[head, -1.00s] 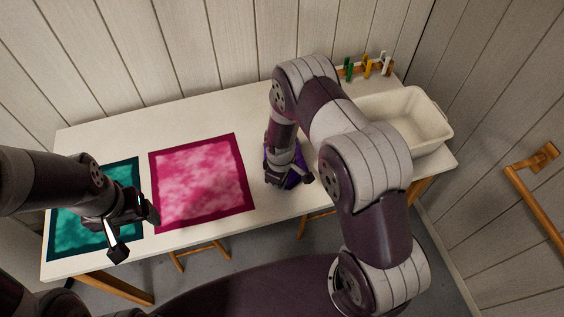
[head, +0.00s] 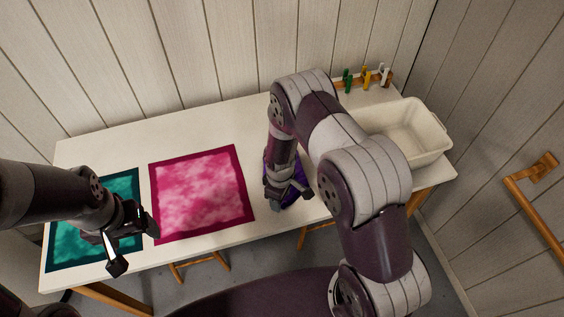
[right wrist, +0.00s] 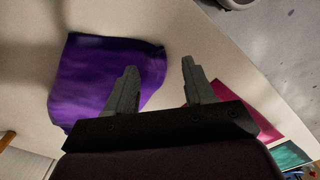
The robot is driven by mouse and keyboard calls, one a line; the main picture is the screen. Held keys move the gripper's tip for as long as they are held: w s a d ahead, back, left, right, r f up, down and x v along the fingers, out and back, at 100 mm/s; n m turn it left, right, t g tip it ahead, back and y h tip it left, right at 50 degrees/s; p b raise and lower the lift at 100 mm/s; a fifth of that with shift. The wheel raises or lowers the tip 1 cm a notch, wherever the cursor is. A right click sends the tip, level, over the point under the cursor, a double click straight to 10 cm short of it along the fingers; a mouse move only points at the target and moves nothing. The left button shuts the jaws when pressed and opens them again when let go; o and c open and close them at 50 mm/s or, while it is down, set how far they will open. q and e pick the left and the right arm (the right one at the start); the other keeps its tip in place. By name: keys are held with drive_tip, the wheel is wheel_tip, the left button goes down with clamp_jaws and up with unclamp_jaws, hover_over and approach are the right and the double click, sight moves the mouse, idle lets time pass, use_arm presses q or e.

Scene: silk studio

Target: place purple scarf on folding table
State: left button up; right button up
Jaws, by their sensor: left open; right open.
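The purple scarf (right wrist: 95,78) lies on the white folding table (head: 130,128), to the right of a pink scarf. In the head view only a part of the purple scarf (head: 294,188) shows, behind my right gripper (head: 288,199). In the right wrist view my right gripper (right wrist: 158,78) is open, with one finger over the scarf's edge and the other over bare table. My left gripper (head: 134,245) is open and empty over the front edge of the table, by a teal scarf.
The pink scarf (head: 200,190) and the teal scarf (head: 70,240) lie flat on the table's left half. A white bin (head: 437,143) stands at the right end, with a rack of coloured clips (head: 366,78) behind it. The table's back left is clear.

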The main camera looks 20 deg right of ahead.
drive_tip(key=shift+s+a+r+p, duration=0.1)
drive_tip(key=shift+s+r+p, duration=0.1)
drive_tip(key=shift+r+p, duration=0.65)
drive_tip(key=shift+s+a+r, duration=0.1)
drive_tip(key=shift+s+r, duration=0.2)
drive_tip(key=shift+r, duration=0.3)
wheel_tip(320, 180, up, 6)
drive_tip(key=s+a+p, duration=0.1)
drive_tip(key=s+p, duration=0.1)
drive_tip(key=p, duration=0.4)
drive_tip(key=shift+s+r, duration=0.15)
drive_tip(key=shift+s, duration=0.15)
drive_tip(key=s+d+r+m+b, duration=0.2)
drive_tip(key=s+r+m, duration=0.2)
drive_tip(key=r, duration=0.6)
drive_tip(key=s+d+r+m+t+b, duration=0.1)
drive_tip(key=s+r+m, duration=0.3)
drive_tip(key=r, duration=0.6)
drive_tip(key=shift+s+d+m+b, duration=0.2)
drive_tip(key=shift+d+m+b, duration=0.3)
drive_tip(key=shift+d+b, duration=0.3)
